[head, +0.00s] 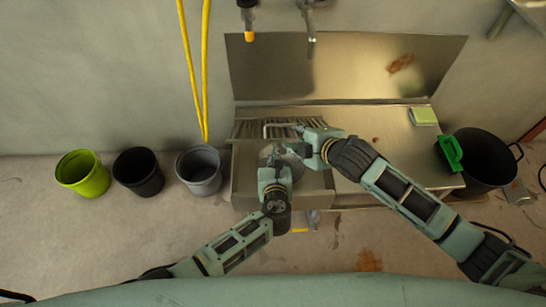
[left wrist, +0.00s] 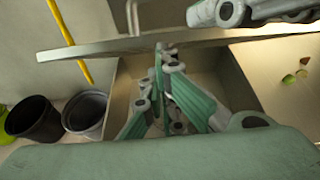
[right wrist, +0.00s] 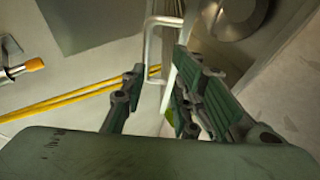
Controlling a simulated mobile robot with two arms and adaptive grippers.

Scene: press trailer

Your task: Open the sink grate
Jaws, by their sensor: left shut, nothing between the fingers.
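The sink grate (head: 250,130) is a slatted metal panel with a bar handle (head: 268,130), tilted up at the back of the sink (head: 311,180). The left wrist view shows the grate nearly edge-on (left wrist: 90,51), with the open basin (left wrist: 208,88) below. My left gripper (head: 280,150) is shut and empty over the basin; its fingertips (left wrist: 162,58) are close to the grate's edge, contact unclear. My right gripper (head: 302,133) is by the handle. In the right wrist view its fingers (right wrist: 160,82) are apart, on either side of the handle (right wrist: 151,50) and grate edge.
Green (head: 82,173), black (head: 138,172) and grey (head: 200,172) buckets stand left of the sink. A yellow hose (head: 193,70) hangs behind. A sponge (head: 424,116) lies on the counter (head: 400,150). A black pot (head: 484,160) stands right. A faucet (head: 310,35) is above.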

